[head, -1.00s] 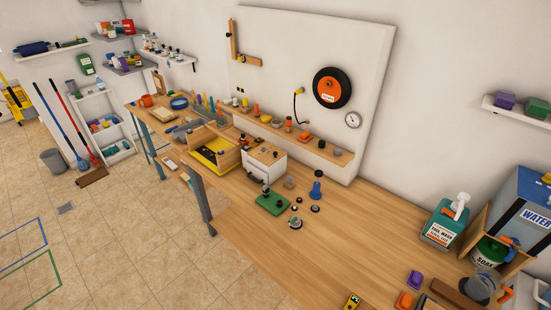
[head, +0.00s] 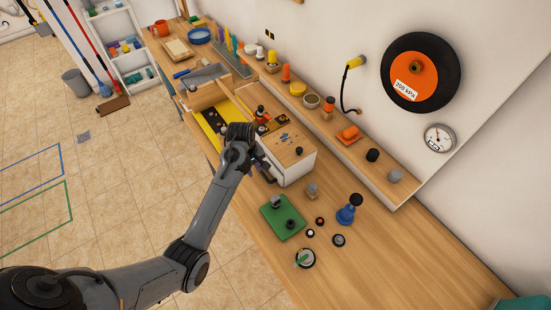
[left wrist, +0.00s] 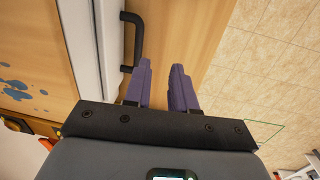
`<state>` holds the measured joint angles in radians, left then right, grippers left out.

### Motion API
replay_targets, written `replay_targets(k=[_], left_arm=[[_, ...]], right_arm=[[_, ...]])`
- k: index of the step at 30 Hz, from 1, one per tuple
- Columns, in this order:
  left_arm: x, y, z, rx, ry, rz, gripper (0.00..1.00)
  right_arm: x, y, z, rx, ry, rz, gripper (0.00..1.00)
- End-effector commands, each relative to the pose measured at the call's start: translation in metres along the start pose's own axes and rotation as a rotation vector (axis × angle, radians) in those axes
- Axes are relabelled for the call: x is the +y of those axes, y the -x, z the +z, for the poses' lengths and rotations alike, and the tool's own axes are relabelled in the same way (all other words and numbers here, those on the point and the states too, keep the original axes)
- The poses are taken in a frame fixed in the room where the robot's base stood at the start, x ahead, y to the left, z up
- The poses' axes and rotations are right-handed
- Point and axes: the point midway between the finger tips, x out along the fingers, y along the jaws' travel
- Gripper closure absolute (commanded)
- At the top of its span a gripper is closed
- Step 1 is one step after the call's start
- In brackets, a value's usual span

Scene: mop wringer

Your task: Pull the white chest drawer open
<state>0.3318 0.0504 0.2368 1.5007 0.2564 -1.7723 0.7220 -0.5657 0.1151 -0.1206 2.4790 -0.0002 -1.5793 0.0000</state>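The white chest (head: 299,170) with a wooden top stands on the workbench, its drawer front facing the bench's front edge. In the left wrist view the white drawer front (left wrist: 108,45) carries a black bar handle (left wrist: 137,42). The drawer looks shut. My left gripper (left wrist: 161,65) has two purple fingers with an empty gap between them. The fingers are just short of the handle and mostly to its right, with the left finger near the handle's lower end. In the head view my left wrist hides part of the drawer front. My right gripper is not in view.
A green board (head: 282,222) with knobs, a blue knobbed piece (head: 346,214) and several small discs lie right of the chest. A yellow-and-black tray (head: 216,128) is to its left. A wooden ledge (head: 350,148) runs behind. The bench front right is clear.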

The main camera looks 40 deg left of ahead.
Motion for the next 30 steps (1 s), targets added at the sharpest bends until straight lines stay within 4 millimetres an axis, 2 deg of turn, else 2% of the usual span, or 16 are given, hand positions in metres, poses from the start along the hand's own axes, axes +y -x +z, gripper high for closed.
replay_targets(k=[3,8,11,24,30], left_arm=[[0.023,0.018,-0.007,0.016,-0.002,0.051,0.75],[0.035,0.024,-0.010,0.025,-0.004,0.076,0.75],[0.037,0.015,-0.011,0.025,-0.004,0.077,0.75],[0.041,-0.053,-0.012,0.025,-0.005,0.076,0.75],[0.043,-0.071,-0.013,0.027,-0.005,0.077,0.75]], right_arm=[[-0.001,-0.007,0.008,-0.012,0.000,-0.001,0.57],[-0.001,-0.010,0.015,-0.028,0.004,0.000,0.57],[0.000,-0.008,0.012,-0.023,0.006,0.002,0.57],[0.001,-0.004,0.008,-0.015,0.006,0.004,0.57],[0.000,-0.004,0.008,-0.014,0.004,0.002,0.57]])
